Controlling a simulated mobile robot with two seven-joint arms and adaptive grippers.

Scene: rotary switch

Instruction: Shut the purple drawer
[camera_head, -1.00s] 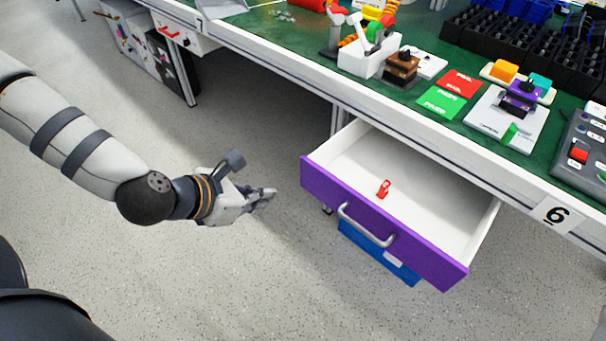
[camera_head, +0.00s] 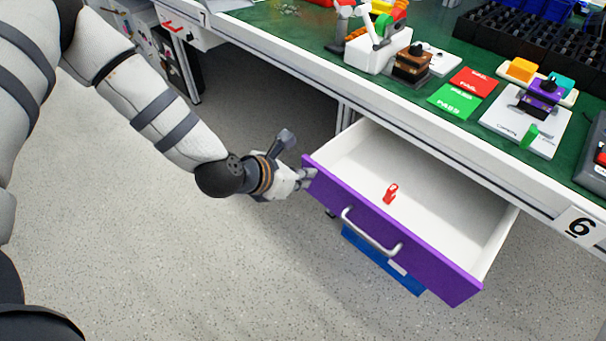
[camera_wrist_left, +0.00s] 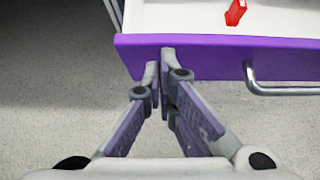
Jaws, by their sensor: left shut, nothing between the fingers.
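The purple drawer (camera_head: 420,255) stands pulled out from under the green workbench, with its white inside showing and a grey bar handle (camera_head: 370,234) on its front. A small red object (camera_head: 390,193) lies inside it. My left gripper (camera_head: 309,178) is shut and empty at the left end of the drawer front. In the left wrist view, the fingertips (camera_wrist_left: 160,70) overlap the purple front (camera_wrist_left: 215,58), left of the handle (camera_wrist_left: 285,88). I cannot tell whether they touch it. My right gripper is not in view.
A blue drawer front (camera_head: 380,258) shows below the purple one. The bench (camera_head: 440,135) above carries red and green cards, a purple rotary switch (camera_head: 540,97) on a white plate, and black bins. The floor (camera_head: 200,270) to the left is clear.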

